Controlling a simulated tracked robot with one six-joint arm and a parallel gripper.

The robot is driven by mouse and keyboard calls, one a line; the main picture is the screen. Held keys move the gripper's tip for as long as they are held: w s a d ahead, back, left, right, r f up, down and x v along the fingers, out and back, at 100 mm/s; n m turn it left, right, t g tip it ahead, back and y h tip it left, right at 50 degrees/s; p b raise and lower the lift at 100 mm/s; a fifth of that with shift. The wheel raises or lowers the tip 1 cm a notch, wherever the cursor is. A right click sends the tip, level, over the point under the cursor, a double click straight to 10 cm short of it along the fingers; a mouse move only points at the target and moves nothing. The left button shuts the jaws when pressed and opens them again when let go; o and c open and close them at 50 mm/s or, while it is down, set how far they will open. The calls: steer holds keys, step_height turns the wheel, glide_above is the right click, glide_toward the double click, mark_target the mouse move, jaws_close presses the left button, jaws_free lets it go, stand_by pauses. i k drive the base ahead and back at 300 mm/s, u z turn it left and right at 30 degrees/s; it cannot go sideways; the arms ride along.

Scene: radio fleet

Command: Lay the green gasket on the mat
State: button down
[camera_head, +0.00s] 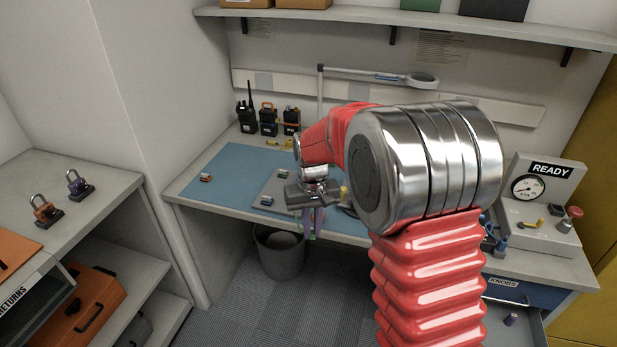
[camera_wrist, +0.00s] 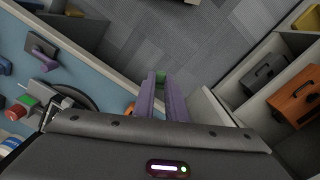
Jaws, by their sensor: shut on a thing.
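My gripper (camera_head: 312,222) hangs at the front edge of the workbench, with its purple fingers pointing down. In the wrist view my gripper (camera_wrist: 168,85) is shut on a small green piece, which looks like the green gasket (camera_wrist: 160,77); the fingers hide most of it. The blue mat (camera_head: 222,163) covers the bench top to the left and behind the gripper. The mat also shows at the left of the wrist view (camera_wrist: 103,84). The fingers appear to be over the floor, just off the mat's front edge.
A grey plate (camera_head: 262,187) with small parts lies on the mat, and a small red-topped part (camera_head: 206,178) lies left of it. Radios (camera_head: 268,120) stand behind. A bin (camera_head: 280,256) is below the bench edge. A gauge box (camera_head: 535,195) stands at right. The mat's left part is mostly clear.

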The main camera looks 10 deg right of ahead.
mark_target(234, 179)
steer(key=u, duration=0.05)
steer(key=i, duration=0.5)
steer(key=u, duration=0.6)
